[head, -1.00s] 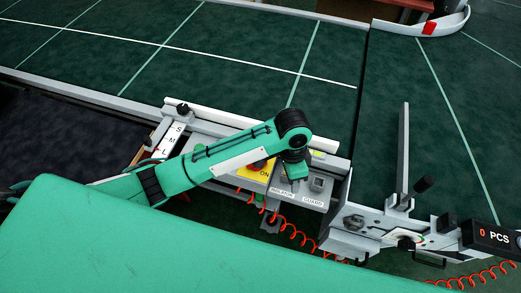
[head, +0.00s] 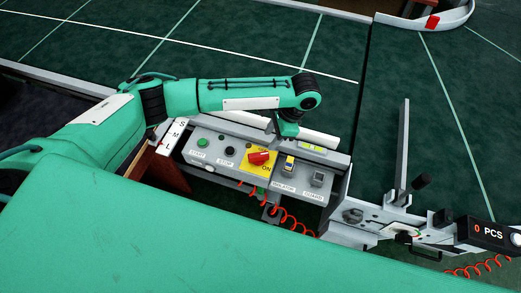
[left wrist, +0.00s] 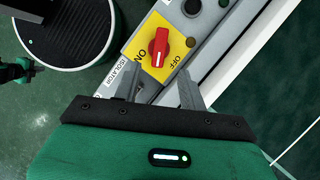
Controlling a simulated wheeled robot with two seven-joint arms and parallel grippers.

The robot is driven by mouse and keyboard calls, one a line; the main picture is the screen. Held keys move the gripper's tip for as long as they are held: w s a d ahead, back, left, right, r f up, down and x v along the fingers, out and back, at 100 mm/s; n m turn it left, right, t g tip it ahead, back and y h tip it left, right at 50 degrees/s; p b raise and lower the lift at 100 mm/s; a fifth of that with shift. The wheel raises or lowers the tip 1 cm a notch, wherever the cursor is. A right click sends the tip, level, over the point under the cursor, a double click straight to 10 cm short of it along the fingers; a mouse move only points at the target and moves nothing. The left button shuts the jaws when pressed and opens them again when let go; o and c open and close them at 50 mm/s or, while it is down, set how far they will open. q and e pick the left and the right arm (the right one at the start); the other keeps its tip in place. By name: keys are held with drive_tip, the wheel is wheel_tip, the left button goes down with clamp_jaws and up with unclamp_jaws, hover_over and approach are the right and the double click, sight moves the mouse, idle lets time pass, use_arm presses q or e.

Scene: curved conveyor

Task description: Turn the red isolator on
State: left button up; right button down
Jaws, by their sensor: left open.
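The red isolator (head: 258,158) is a rotary knob on a yellow plate marked ON, in the middle of the grey control panel (head: 226,165). In the left wrist view the red knob (left wrist: 159,47) sits on the yellow plate between the words ON and OFF. Which word it points to I cannot tell. My left gripper (head: 286,132) hangs behind the panel's back edge, to the right of the knob. In the left wrist view its two fingers (left wrist: 158,84) are apart, with nothing between them, and the knob lies beyond their tips. My right gripper does not show.
Green START (head: 202,143) and black STOP (head: 230,151) buttons stand left of the knob. A red coiled cable (head: 292,219) hangs below. The dark green conveyor belt (head: 250,40) lies behind.

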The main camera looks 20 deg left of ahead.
sight(259, 154)
use_arm(q)
drive_tip(key=p+x, duration=0.1)
drive_tip(key=x, duration=0.8)
drive_tip(key=shift+s+f, duration=0.1)
drive_tip(key=shift+f, duration=0.15)
clamp_jaws()
drive_tip(key=shift+r+p, duration=0.1)
drive_tip(key=shift+p, duration=0.25)
drive_tip(key=m+p, duration=0.1)
drive_tip(key=m, duration=0.1)
drive_tip(key=shift+s+m+t+p, duration=0.1)
drive_tip(key=shift+m+t+p, duration=0.2)
drive_tip(key=shift+t+p, duration=0.1)
drive_tip(key=shift+m+t+p, duration=0.6)
drive_tip(key=shift+m+p, duration=0.25)
drive_tip(key=shift+m, duration=0.65)
